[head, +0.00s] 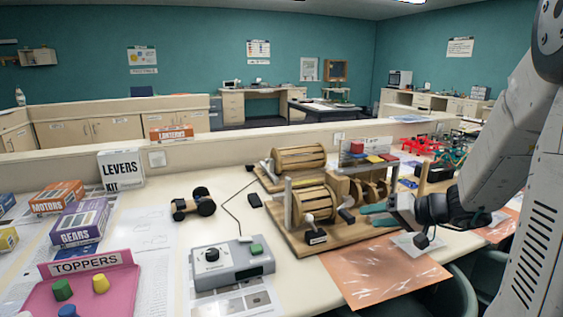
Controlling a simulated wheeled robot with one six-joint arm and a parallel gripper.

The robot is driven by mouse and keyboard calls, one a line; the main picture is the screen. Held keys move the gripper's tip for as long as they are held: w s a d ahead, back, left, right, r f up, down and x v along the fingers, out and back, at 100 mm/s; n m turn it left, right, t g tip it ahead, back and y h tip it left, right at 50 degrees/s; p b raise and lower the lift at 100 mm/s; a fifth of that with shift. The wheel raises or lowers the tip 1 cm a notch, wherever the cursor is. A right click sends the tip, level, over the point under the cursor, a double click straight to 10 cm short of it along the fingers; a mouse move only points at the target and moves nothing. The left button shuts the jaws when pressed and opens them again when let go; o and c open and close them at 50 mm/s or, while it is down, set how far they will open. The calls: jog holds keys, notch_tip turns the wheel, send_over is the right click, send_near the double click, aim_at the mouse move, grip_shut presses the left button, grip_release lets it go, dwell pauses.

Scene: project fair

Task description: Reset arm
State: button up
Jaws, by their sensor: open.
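My gripper (378,214) is at the right of the head view, at the end of my white arm that comes down from the upper right. Its teal fingers point left. It is open, and I see nothing between the fingers. It is in front of the right part of a wooden drum machine (300,160) on a wooden base. I cannot tell whether it touches the machine.
A grey control box (231,263) with a dial stands left of the machine. A pink toppers tray (110,290), kit boxes (121,169) and a small wheeled car (193,204) are further left. An orange sheet (380,271) lies at the front edge; chairs (455,295) stand below.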

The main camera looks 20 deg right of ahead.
jog(key=s+a+m+g, duration=0.2)
jog(key=s+a+g, duration=0.6)
jog(key=s+a, duration=0.35)
jog(key=s+a+r+n+h, duration=0.3)
jog(key=s, duration=0.3)
jog(key=s+a+r+n+g+h, duration=0.1)
jog(key=s+a+r+n+h, duration=0.1)
jog(key=s, duration=0.4)
jog(key=shift+s+a+r+n+h, duration=0.4)
jog(key=shift+r+n+h, duration=0.1)
jog(key=shift+h, duration=0.4)
